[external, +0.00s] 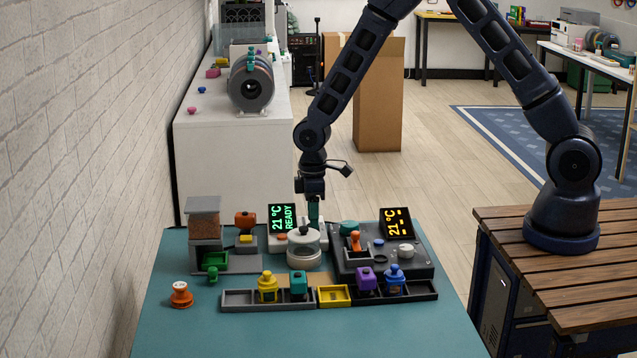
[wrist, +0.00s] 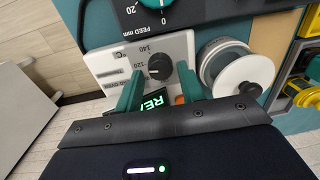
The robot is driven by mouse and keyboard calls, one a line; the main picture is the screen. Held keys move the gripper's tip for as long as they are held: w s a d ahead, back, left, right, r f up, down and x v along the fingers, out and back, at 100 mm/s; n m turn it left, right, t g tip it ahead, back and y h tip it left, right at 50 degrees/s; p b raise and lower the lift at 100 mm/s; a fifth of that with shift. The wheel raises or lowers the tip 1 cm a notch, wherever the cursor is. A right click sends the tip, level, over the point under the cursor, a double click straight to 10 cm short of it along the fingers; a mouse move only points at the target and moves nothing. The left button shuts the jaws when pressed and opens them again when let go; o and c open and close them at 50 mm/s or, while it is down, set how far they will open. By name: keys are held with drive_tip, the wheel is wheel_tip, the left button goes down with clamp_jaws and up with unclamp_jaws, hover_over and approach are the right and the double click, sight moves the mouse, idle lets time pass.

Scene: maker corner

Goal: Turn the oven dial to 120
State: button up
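The oven is a white unit (wrist: 111,62) with a black dial (wrist: 160,69) and a printed °C scale; 120 and 140 are legible beside the dial. A pale mark shows on the dial's left side, but its exact reading is too small to tell. The oven's dark display (external: 282,218) reads 21 °C READY in green in the external view. My gripper (wrist: 159,73) is open, its green fingertips on either side of the dial, with visible gaps. In the external view my gripper (external: 314,212) points down behind the white round-lidded pot; the dial is hidden there.
A white spool-like pot (wrist: 240,75) stands close to the right of the dial. A dark feed unit (wrist: 150,15) with a teal knob adjoins the oven. A second display (external: 397,224) glows orange. A bin row (external: 240,300) with colored pieces lies in front.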

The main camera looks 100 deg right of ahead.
wheel_tip(320, 180, up, 9)
drive_tip(key=shift+d+r, duration=0.15)
drive_tip(key=shift+d, duration=0.1)
idle(0.5)
drive_tip(key=s+a+r+t, duration=0.1)
drive_tip(key=s+a+r, duration=0.3)
drive_tip(key=r, duration=0.3)
drive_tip(key=s+a+r+h, duration=0.1)
drive_tip(key=s+a+r, duration=0.4)
drive_tip(key=r, duration=0.3)
drive_tip(key=s+a+r+t, duration=0.1)
drive_tip(key=s+a+r, duration=0.3)
drive_tip(key=r, duration=0.3)
drive_tip(key=s+a+r+t, duration=0.1)
drive_tip(key=s+a+r, duration=0.1)
drive_tip(key=s, duration=0.5)
drive_tip(key=s+a+r, duration=0.2)
drive_tip(key=s+a, duration=0.1)
drive_tip(key=s, duration=0.4)
drive_tip(key=s+a+r+t, duration=0.1)
drive_tip(key=s+a+r, duration=0.2)
drive_tip(key=s, duration=0.5)
drive_tip(key=shift+t, duration=0.3)
drive_tip(key=shift+d, duration=0.1)
